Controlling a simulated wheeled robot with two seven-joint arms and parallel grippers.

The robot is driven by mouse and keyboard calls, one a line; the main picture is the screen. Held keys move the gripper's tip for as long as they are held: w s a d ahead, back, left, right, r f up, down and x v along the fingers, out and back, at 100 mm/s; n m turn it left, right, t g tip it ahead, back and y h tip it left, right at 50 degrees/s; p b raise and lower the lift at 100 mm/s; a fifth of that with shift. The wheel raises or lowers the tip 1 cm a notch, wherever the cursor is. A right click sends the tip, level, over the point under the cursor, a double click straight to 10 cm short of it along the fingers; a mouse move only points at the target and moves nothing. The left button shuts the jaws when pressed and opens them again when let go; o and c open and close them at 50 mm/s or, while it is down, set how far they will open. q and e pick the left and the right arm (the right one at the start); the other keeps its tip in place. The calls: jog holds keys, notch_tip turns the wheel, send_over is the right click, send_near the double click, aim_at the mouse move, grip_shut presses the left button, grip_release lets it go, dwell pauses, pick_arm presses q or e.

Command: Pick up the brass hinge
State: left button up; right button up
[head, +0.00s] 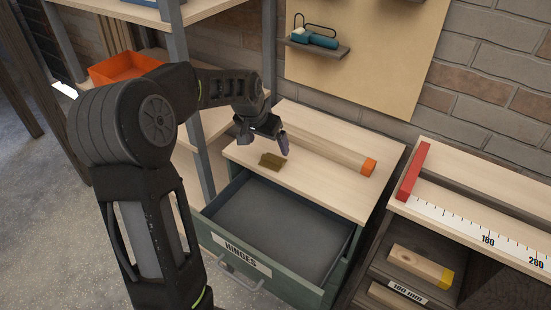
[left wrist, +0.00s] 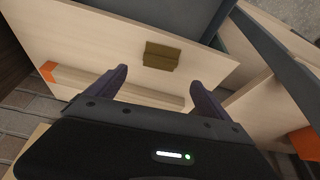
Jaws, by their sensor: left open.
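The brass hinge (head: 273,160) lies flat on the wooden top of the drawer cabinet, near the edge above the open drawer. In the left wrist view the hinge (left wrist: 160,56) shows ahead of the fingertips, roughly between their lines. My left gripper (head: 267,142) is open and empty, just above and behind the hinge, apart from it. Its two dark fingers (left wrist: 162,78) stand wide apart in the left wrist view. My right gripper is in neither view.
The open drawer (head: 328,271), labelled HINGES, is empty. A wooden bar with an orange end (head: 335,153) lies behind the hinge. A shelf post (head: 190,100) stands left of the gripper. A bench with a ruler (head: 470,229) is at right. An orange bin (head: 122,66) sits on the shelf.

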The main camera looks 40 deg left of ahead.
aim_at(273, 157)
pick_arm(q)
jog(key=shift+x, duration=1.4)
jog(key=p+x, duration=0.2)
jog(key=x, duration=0.2)
jog(key=shift+f, duration=0.3)
jog(key=shift+w+f, duration=0.1)
jog(key=shift+f, duration=0.2)
jog(key=c, duration=1.6)
jog(key=shift+o, duration=0.2)
jog(key=shift+r, duration=0.1)
